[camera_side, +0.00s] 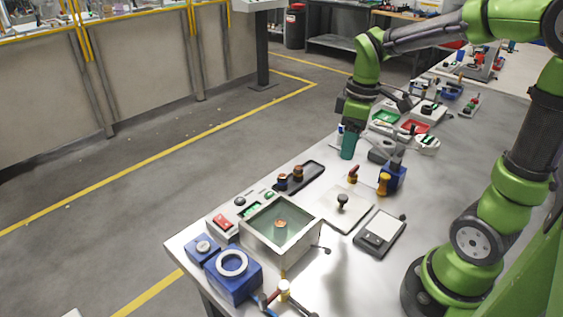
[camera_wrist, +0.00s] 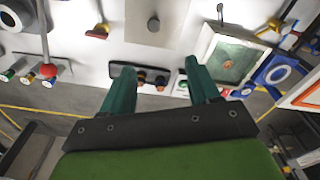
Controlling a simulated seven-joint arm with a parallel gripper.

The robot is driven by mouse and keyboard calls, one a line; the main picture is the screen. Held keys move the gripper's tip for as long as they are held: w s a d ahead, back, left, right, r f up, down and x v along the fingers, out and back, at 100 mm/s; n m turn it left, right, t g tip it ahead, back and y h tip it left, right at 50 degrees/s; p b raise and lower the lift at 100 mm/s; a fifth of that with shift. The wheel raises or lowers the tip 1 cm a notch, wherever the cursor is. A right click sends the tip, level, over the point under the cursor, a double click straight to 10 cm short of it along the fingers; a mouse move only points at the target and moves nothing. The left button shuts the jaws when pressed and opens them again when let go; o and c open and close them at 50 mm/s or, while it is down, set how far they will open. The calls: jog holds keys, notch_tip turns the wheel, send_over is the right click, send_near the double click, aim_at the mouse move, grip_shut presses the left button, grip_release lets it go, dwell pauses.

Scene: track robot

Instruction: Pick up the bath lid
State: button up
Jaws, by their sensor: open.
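The bath lid (camera_side: 352,216) is a flat pale plate with a dark round knob (camera_side: 342,201) standing up in its middle. It lies on the table beside the bath (camera_side: 262,243), an open metal box with greenish liquid and a brown-topped piece inside. In the wrist view the lid (camera_wrist: 175,30) is at the top centre, with its knob (camera_wrist: 153,23) beyond my fingertips, and the bath (camera_wrist: 208,40) is to the right. My gripper (camera_side: 349,145) has teal fingers and is above the table, behind the lid in the side view. In the wrist view my gripper (camera_wrist: 157,68) is open and empty.
A black tray (camera_side: 312,175) with brown-capped pieces lies behind the bath. A grey scale-like device (camera_side: 380,233) sits right of the lid, and a blue block (camera_side: 393,177) stands behind it. Blue holders (camera_side: 233,277) stand at the table's near corner.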

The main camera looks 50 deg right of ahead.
jog(key=n, duration=0.5)
send_over(343, 196)
jog(key=shift+g, duration=0.4)
jog(key=f, duration=1.1)
jog(key=shift+s+a, duration=0.15)
jog(key=shift+s, duration=0.05)
jog(key=shift+w+f, duration=0.2)
jog(key=shift+f, duration=2.45)
jog(key=shift+c, duration=0.4)
grip_shut()
